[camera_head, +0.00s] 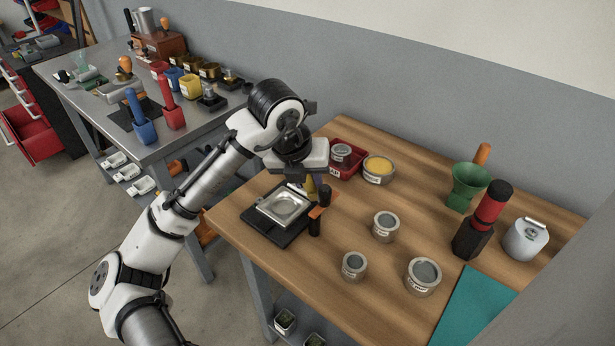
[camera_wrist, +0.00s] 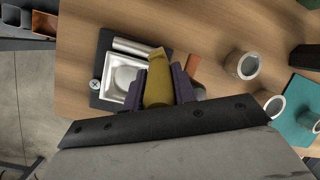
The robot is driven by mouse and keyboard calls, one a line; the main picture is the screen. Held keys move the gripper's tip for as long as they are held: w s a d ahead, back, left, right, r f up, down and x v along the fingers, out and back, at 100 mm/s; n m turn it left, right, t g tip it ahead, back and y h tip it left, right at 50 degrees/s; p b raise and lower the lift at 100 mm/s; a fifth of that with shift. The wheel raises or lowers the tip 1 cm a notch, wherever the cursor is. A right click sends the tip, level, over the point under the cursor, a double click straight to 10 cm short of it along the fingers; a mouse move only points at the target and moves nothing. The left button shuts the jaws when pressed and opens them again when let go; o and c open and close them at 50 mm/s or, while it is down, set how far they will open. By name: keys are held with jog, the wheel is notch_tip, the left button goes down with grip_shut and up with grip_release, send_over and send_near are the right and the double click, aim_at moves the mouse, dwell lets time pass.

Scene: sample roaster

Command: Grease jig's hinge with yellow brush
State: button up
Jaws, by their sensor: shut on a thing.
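The jig is a black base with a square silver tray (camera_head: 283,208) on the near left of the wooden table. In the wrist view the jig (camera_wrist: 121,75) lies just left of my fingers, with a metal rod (camera_wrist: 135,47) along its upper edge that looks like the hinge. My gripper (camera_wrist: 160,86) points down over the jig's edge, shut on the yellow brush (camera_wrist: 157,78). In the head view my gripper (camera_head: 311,186) mostly hides the brush. The brush's tip is near the rod; I cannot tell whether they touch.
A tin with yellow contents (camera_head: 379,169) and a red tray (camera_head: 346,158) stand behind my gripper. Several grey-topped tins (camera_head: 354,265) stand to the right. A black post with an orange part (camera_head: 316,217) stands close beside the jig. Farther right are a green funnel (camera_head: 468,184) and a red-black tool (camera_head: 483,222).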

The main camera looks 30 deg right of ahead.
jog(key=shift+w+a, duration=0.45)
jog(key=shift+w, duration=0.8)
jog(key=shift+w+a, duration=0.45)
jog(key=shift+w, duration=0.85)
jog(key=shift+w+a, duration=0.45)
jog(key=shift+w, duration=0.8)
jog(key=shift+s, duration=0.1)
jog(key=shift+s+d+f, duration=0.1)
jog(key=shift+s+d, duration=0.15)
jog(key=shift+s, duration=0.4)
jog(key=shift+s+d+r, duration=0.1)
jog(key=shift+s+d, duration=0.1)
jog(key=shift+s, duration=0.4)
jog(key=shift+s+d+f, duration=0.1)
jog(key=shift+s+d, duration=0.15)
jog(key=shift+s, duration=0.4)
jog(key=shift+s+d, duration=0.25)
jog(key=shift+s, duration=0.4)
jog(key=shift+s+d, duration=0.2)
jog(key=shift+s, duration=0.4)
jog(key=shift+s+d, duration=0.25)
jog(key=shift+s, duration=0.4)
jog(key=shift+r+p, duration=0.2)
jog(key=shift+p, duration=0.15)
jog(key=shift+r+p, duration=2.25)
jog(key=shift+r, duration=0.7)
